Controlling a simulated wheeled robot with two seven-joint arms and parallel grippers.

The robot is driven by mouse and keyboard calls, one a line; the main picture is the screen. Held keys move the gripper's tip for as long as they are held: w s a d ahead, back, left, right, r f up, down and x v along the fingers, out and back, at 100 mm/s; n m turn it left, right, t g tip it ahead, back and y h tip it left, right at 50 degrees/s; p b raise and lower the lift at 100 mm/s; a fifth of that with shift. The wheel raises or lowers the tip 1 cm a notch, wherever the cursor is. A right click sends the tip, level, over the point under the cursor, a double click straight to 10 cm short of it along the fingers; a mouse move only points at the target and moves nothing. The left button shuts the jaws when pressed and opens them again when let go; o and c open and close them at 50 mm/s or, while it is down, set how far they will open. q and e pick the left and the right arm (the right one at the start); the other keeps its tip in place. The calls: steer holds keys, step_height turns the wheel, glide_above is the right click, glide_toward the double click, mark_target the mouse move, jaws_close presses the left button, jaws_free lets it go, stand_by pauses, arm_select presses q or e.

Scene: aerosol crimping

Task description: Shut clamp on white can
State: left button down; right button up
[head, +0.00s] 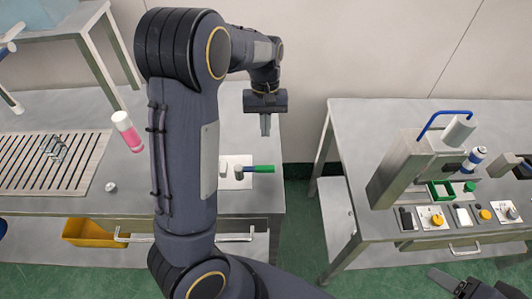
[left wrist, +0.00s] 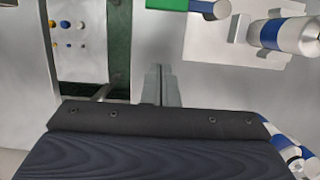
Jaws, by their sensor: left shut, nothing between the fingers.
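My left gripper (head: 265,124) hangs fingers down above the far side of the left table, shut and empty. Its closed fingers also show in the left wrist view (left wrist: 161,85). The clamp (head: 238,170) sits on a pale plate, its green and blue handle (head: 262,169) sticking out to the right, roughly level. The handle shows at the top edge of the left wrist view (left wrist: 190,4), apart from the fingers. A white can with a blue band (left wrist: 292,35) is beside the clamp there; my arm hides it in the head view. My right gripper (head: 455,284) is partly visible bottom right.
A pink and white can (head: 128,131) and slatted rack (head: 50,163) are on the left table. A yellow bin (head: 95,232) is below. A press (head: 415,160) with buttons stands on the right table, across a floor gap. More blue-banded items (left wrist: 287,150) show bottom right in the wrist view.

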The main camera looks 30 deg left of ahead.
mark_target(255, 172)
arm_select(q)
steer(key=x, duration=0.5)
steer(key=shift+s+d+f, duration=0.1)
steer(key=shift+s+f, duration=0.05)
steer(key=shift+f, duration=0.15)
steer(key=s+p, duration=0.1)
steer(key=s+d, duration=0.1)
steer(key=shift+s+d+r+p, duration=0.15)
steer(key=shift+s+d+p, duration=0.2)
steer(key=shift+s, duration=0.05)
steer(key=shift+s+d, duration=0.15)
steer(key=shift+s, duration=0.1)
steer(key=shift+d, duration=0.1)
steer(key=shift+s+d+m, duration=0.15)
steer(key=shift+m, duration=0.15)
